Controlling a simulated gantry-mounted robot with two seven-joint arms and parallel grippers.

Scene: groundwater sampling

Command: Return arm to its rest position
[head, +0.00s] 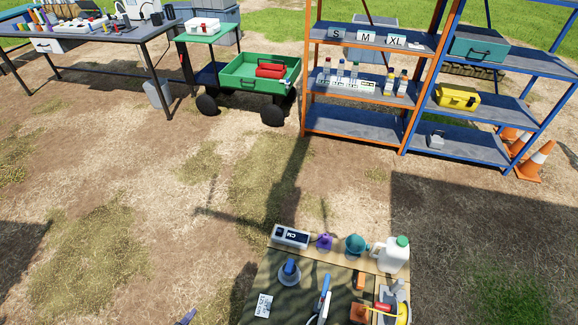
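Neither of my arms can be made out in the head view, and I see no gripper fingers. A small blue-violet shape (186,317) shows at the bottom edge, left of the near table; it is too small and cut off to tell what it is. The near wooden table (257,284) is at the bottom centre, partly cut off by the frame. On it are a white device marked CM (291,236), a purple item (324,242), a teal round item (356,245) and a white jug with a green cap (394,254).
Also on the near table are a blue-topped item (289,272), a white label card (264,306) and a blue-handled tool (322,296). Behind stand a green cart (243,80), an orange shelf (345,121), a blue shelf (470,145) and a dark bench (100,38). Open ground lies between.

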